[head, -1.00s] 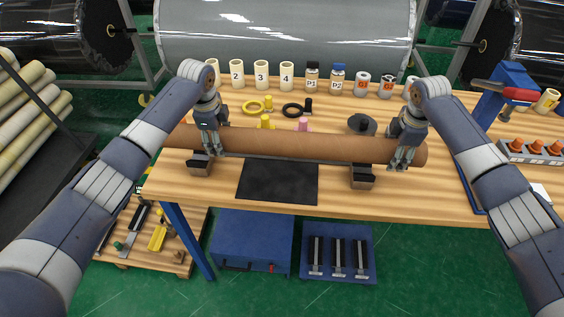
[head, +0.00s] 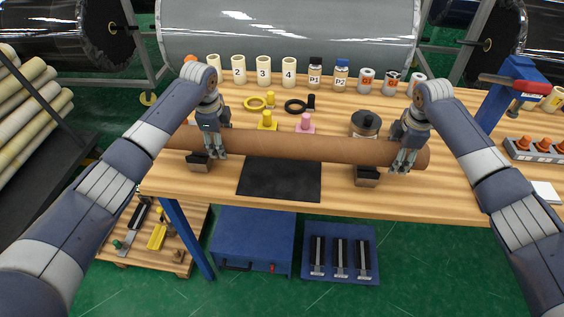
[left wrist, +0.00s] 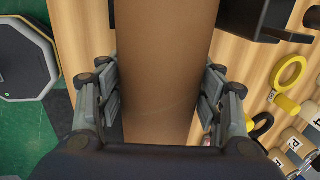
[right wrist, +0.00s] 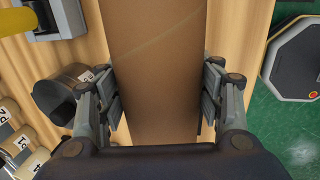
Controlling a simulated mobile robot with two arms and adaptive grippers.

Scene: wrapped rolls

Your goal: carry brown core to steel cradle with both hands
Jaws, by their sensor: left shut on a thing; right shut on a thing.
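The brown core (head: 290,147) is a long cardboard tube held level across the front of the table. My left gripper (head: 215,152) is shut around it near its left end, and my right gripper (head: 404,160) is shut around it near its right end. The core runs between the fingers in the left wrist view (left wrist: 158,75) and the right wrist view (right wrist: 157,70). The steel cradle's two dark blocks (head: 367,176) show below the core, near each gripper. The core hides their tops, so I cannot tell whether it touches them.
A black mat (head: 280,179) lies between the blocks. Behind the core stand a yellow peg (head: 267,121), a pink peg (head: 305,123) and a dark metal pot (head: 366,124). Numbered cream cylinders (head: 264,70) and jars line the back. A blue clamp with a red handle (head: 515,83) stands right.

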